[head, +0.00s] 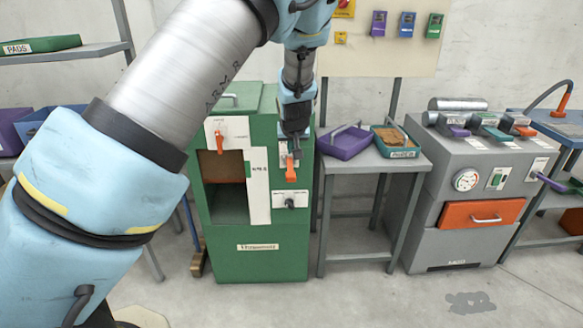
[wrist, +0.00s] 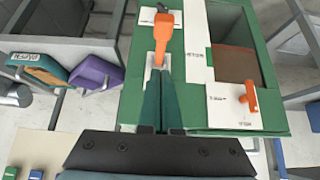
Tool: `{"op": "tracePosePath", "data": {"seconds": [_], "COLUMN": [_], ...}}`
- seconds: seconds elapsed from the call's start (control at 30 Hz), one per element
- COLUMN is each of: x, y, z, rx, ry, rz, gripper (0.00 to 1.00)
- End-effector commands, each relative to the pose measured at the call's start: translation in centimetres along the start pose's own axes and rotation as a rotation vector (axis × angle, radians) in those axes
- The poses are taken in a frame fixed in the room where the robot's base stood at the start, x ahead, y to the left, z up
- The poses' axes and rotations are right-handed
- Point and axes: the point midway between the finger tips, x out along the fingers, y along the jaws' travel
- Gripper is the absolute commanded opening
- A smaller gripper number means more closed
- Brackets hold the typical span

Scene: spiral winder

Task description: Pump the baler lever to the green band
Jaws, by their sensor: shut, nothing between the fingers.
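A green upright machine (head: 262,262) has an orange lever (head: 291,172) on its front right, set on a pale plate. The lever also shows in the wrist view (wrist: 163,35). My gripper (head: 294,140) points down in front of that plate, just above the lever. In the wrist view its two dark green fingers (wrist: 161,75) are together and empty, with their tips close to the lever; I cannot tell whether they touch it. A second orange handle (head: 220,140) sits at the machine's upper left. I cannot make out a green band or read the machine's label.
A small grey table (head: 340,165) with a purple tray (head: 345,143) and a teal tray (head: 395,148) stands to the right. Beyond it is a grey machine (head: 425,215) with a round gauge (head: 466,179) and an orange drawer (head: 481,214).

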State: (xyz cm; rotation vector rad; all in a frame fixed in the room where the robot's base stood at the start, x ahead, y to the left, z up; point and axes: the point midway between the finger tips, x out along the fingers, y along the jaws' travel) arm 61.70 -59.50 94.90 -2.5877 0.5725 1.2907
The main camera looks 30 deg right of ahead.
Motion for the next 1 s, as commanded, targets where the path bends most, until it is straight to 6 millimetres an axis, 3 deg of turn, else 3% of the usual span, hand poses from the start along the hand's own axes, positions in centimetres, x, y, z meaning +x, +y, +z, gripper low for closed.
{"op": "tracePosePath", "data": {"seconds": [0.27,0.4,0.6,1.0], "x": [5.8,7.2,8.4,8.7], "y": [-0.2,-0.1,0.0,0.0], "z": [0.0,1.4,2.6,2.9], "rx": [-0.003,-0.003,-0.001,-0.001], "ry": [-0.002,-0.003,0.000,0.000], "rz": [-0.002,0.000,0.001,0.001], "gripper": [0.00,0.00,0.00,0.00]}}
